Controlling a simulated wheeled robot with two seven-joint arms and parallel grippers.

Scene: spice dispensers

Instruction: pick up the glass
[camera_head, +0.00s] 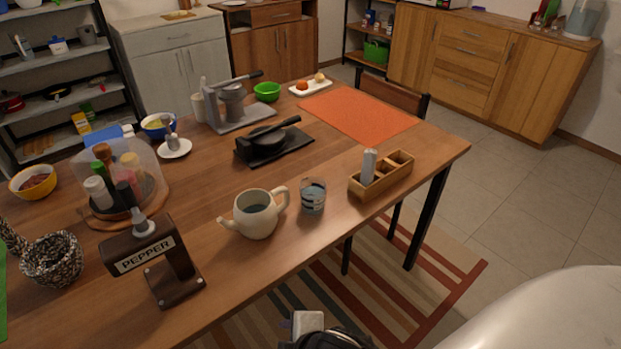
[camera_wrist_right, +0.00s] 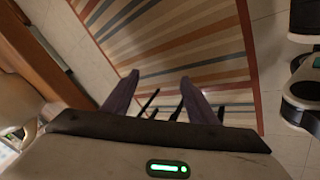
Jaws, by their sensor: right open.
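The glass (camera_head: 313,197) is a clear tumbler with dark bands. It stands upright near the table's front edge, just right of a cream teapot (camera_head: 257,213) and left of a wooden box (camera_head: 381,178). In the right wrist view, my right gripper (camera_wrist_right: 160,92) is open and empty, its two purple-grey fingers apart over the striped rug. The glass cannot be made out in that view. Part of my arm shows at the bottom of the head view, below the table edge and apart from the glass. My left gripper is not in view.
A pepper dispenser (camera_head: 153,262) stands at the front left, with a domed spice carousel (camera_head: 126,180) behind it. An orange mat (camera_head: 360,115) lies at the table's far right. The striped rug (camera_wrist_right: 190,35) is below.

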